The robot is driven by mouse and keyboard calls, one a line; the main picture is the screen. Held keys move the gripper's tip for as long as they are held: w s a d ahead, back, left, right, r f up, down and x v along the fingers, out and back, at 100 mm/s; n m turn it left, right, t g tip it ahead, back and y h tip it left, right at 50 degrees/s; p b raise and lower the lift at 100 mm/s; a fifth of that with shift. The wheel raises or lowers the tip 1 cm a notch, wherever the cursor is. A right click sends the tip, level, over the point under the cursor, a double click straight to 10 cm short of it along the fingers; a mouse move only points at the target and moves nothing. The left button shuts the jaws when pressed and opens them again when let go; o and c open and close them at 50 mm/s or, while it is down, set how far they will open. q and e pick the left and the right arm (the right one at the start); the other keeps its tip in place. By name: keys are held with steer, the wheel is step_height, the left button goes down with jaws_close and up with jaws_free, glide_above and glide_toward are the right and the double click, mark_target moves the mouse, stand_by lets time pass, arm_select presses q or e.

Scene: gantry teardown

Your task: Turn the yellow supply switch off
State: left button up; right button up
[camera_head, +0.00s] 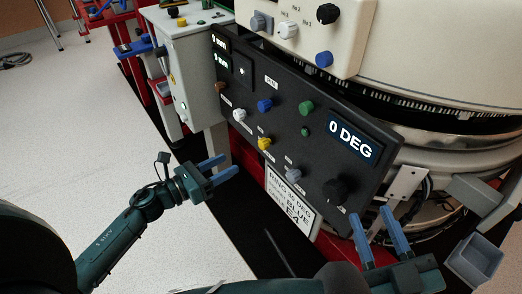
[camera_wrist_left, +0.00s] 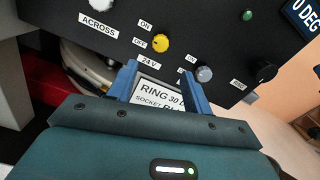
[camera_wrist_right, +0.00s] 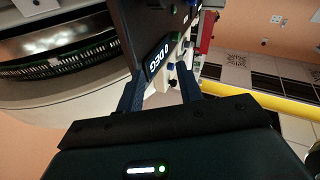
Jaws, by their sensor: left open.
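The yellow supply switch (camera_head: 264,143) is a small knob on the black tilted control panel (camera_head: 230,100). In the left wrist view the yellow switch (camera_wrist_left: 161,43) sits beside ON and OFF labels, above a 24 V label. My left gripper (camera_head: 222,166) is open and empty, apart from the panel, to the lower left of the switch. In the left wrist view its blue fingers (camera_wrist_left: 165,82) point toward the panel below the switch. My right gripper (camera_head: 374,222) is open and empty near the panel's lower right corner, by the big black knob (camera_head: 338,190).
Other knobs are near the switch: white (camera_head: 239,115), blue (camera_head: 265,105), green (camera_head: 306,108) and grey (camera_head: 293,174). A display (camera_head: 353,140) reads 0 DEG. A white label plate (camera_head: 290,203) hangs below the panel. A grey bin (camera_head: 474,259) is at the lower right.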

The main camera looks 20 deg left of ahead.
mark_target(261, 147)
arm_select(q)
steer(key=b+x, duration=0.1)
steer(key=x, duration=1)
steer(key=shift+w+d, duration=0.15)
arm_select(e)
steer(key=shift+a+f, duration=0.1)
arm_select(q)
steer(key=shift+c, duration=0.2)
steer(key=c, duration=0.9)
steer(key=shift+c, duration=0.2)
